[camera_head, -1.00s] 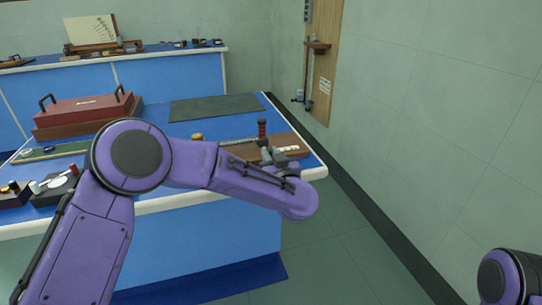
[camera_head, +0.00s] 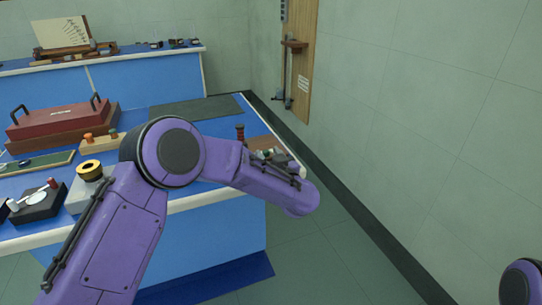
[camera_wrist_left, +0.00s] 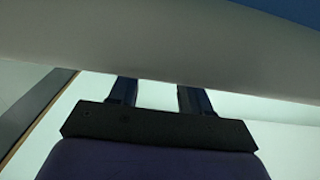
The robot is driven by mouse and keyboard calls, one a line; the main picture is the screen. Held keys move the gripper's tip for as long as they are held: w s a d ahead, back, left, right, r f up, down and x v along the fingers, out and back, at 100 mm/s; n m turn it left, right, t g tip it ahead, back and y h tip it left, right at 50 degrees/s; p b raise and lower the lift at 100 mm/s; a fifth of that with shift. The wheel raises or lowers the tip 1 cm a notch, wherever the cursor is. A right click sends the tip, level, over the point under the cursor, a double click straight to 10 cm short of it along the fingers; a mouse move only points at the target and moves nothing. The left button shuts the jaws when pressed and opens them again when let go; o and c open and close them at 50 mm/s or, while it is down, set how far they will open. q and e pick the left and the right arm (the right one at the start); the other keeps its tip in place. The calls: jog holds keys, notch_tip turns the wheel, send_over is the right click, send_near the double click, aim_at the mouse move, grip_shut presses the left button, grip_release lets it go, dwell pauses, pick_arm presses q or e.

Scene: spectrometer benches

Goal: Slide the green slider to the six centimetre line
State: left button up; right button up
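A wooden board (camera_head: 262,143) with small fittings lies at the bench's right end in the head view, partly hidden by my left arm. A small wooden block (camera_head: 102,144) left of my arm carries an orange knob and a greenish knob (camera_head: 113,132). I cannot tell whether that knob is the green slider, and no six centimetre line is readable. My left gripper (camera_wrist_left: 158,93) shows in the left wrist view with two dark fingers apart and nothing visible between them, below a pale band like a bench edge. My right gripper is out of view.
The blue bench has a pale front edge (camera_head: 215,200). A red case (camera_head: 60,120), a dark mat (camera_head: 198,108) and a yellow-topped grey block (camera_head: 88,190) are on it. A wall stands at the right, with open floor (camera_head: 315,245) between.

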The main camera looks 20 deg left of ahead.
pick_arm(q)
jog(key=shift+d, duration=0.1)
jog(key=shift+s+d, duration=0.25)
jog(key=shift+d, duration=0.05)
jog(key=v, duration=0.9)
jog(key=shift+s+d, duration=0.2)
jog(key=shift+s, duration=0.05)
